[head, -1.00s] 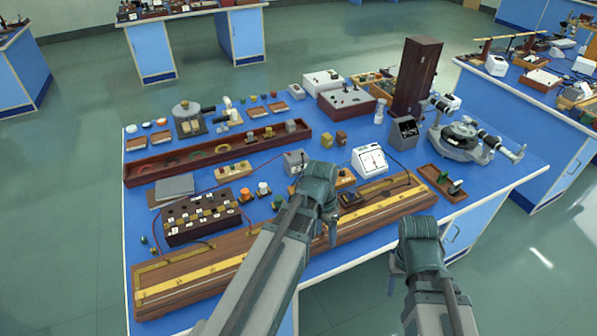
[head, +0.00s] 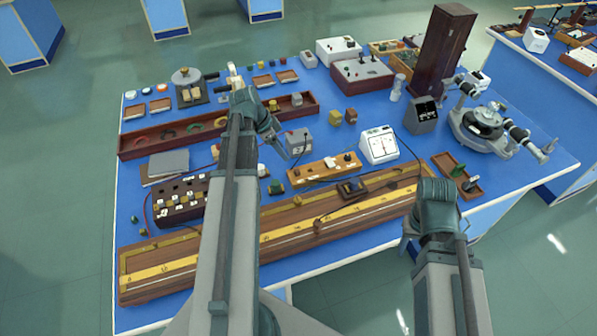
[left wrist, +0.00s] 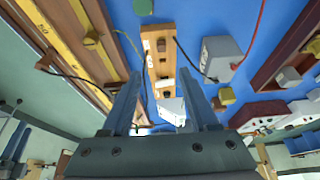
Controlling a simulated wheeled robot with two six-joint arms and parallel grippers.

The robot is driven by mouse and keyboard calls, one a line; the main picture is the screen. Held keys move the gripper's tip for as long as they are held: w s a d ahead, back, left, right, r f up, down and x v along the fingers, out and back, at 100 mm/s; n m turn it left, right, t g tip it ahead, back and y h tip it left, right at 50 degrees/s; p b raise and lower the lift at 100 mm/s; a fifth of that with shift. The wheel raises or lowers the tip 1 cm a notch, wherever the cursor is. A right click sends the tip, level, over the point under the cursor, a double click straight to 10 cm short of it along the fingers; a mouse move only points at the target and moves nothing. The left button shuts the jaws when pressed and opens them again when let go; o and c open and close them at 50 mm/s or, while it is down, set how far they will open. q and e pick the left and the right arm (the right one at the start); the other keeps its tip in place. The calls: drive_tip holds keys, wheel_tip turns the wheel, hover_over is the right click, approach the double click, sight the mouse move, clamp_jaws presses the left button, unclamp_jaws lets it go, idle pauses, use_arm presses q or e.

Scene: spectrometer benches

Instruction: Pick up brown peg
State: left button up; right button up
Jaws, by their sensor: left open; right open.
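A small brown, peg-like piece (head: 143,232) lies at the front left of the bench, beside a small green one (head: 134,219). I cannot tell for sure that it is the brown peg. A brown block (head: 351,116) stands beside a yellow block (head: 335,118) behind the white meter. My left gripper (head: 284,150) is open and empty above the middle of the bench, near a grey box (head: 299,143). Its spread fingers (left wrist: 157,80) show in the left wrist view, with nothing between them. My right gripper (head: 411,236) is open, mostly hidden behind its wrist at the bench's front edge.
A long wooden slide-wire board (head: 190,262) runs along the front. A dark box with several plugs (head: 180,205), a wooden key board (head: 325,170), a white meter (head: 380,145) and a spectrometer (head: 485,125) crowd the bench. Thin cables cross between them.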

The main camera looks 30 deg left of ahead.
use_arm(q)
drive_tip(key=b, duration=0.7)
hover_over(297, 170)
drive_tip(key=s+a, duration=0.1)
drive_tip(key=s, duration=0.1)
wheel_tip(297, 170, down, 8)
drive_tip(key=shift+a+r, duration=0.1)
drive_tip(key=shift+a, duration=0.05)
drive_tip(key=b+x, duration=0.5)
drive_tip(key=shift+a, duration=0.15)
clamp_jaws()
